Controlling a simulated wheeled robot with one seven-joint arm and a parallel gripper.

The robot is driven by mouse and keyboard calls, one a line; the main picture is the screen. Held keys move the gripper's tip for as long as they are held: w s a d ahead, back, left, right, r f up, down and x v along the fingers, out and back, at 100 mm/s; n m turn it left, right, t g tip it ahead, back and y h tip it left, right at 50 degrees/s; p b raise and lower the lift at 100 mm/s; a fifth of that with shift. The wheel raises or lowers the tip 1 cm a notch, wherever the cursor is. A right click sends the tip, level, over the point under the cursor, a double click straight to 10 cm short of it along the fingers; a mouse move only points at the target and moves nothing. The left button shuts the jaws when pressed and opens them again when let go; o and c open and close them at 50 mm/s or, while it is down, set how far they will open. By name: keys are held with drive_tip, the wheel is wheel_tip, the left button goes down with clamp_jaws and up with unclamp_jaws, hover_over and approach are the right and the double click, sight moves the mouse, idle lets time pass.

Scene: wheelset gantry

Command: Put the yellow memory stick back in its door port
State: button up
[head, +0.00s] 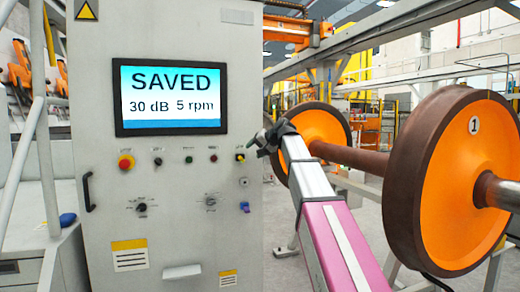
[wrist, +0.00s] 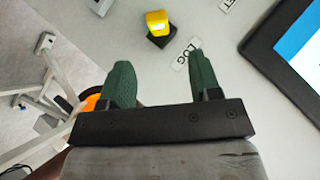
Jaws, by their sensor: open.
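The yellow memory stick (wrist: 157,22) shows in the wrist view, above the "LOG" label (wrist: 185,54). It stands at a small black port (wrist: 160,38) on the door, and I cannot tell how deep it sits. In the head view the stick is a small yellow spot (head: 240,157) on the right side of the cabinet door (head: 160,240). My gripper (head: 266,140) is just right of it in the head view. In the wrist view my gripper (wrist: 162,80) has its two green fingers wide apart with nothing between them. The stick lies beyond the fingertips, apart from them.
The door's screen (head: 170,97) reads "SAVED 30 dB 5 rpm". A red emergency button (head: 126,162), knobs and a blue plug (head: 244,207) sit on the door. The orange wheelset (head: 450,180) stands close to the right of my arm. A blue object (head: 67,219) lies at left.

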drive_tip(key=x, duration=0.8)
drive_tip(key=shift+w+a+f, duration=0.1)
drive_tip(key=shift+f, duration=0.1)
drive_tip(key=c, duration=1)
drive_tip(key=shift+s+d+f, duration=0.1)
drive_tip(key=shift+s+d, duration=0.15)
drive_tip(key=shift+s, duration=0.85)
drive_tip(key=shift+s+d+f, duration=0.1)
drive_tip(key=shift+s+d, duration=0.1)
drive_tip(key=shift+s, duration=0.9)
drive_tip(key=shift+g, duration=0.6)
drive_tip(key=s+d+f, duration=0.1)
drive_tip(key=f, duration=0.2)
drive_tip(key=s+d+f, duration=0.1)
drive_tip(key=f, duration=0.3)
drive_tip(key=s+d+f, duration=0.1)
drive_tip(key=f, duration=0.3)
drive_tip(key=shift+d+f, duration=0.2)
drive_tip(key=shift+d, duration=0.1)
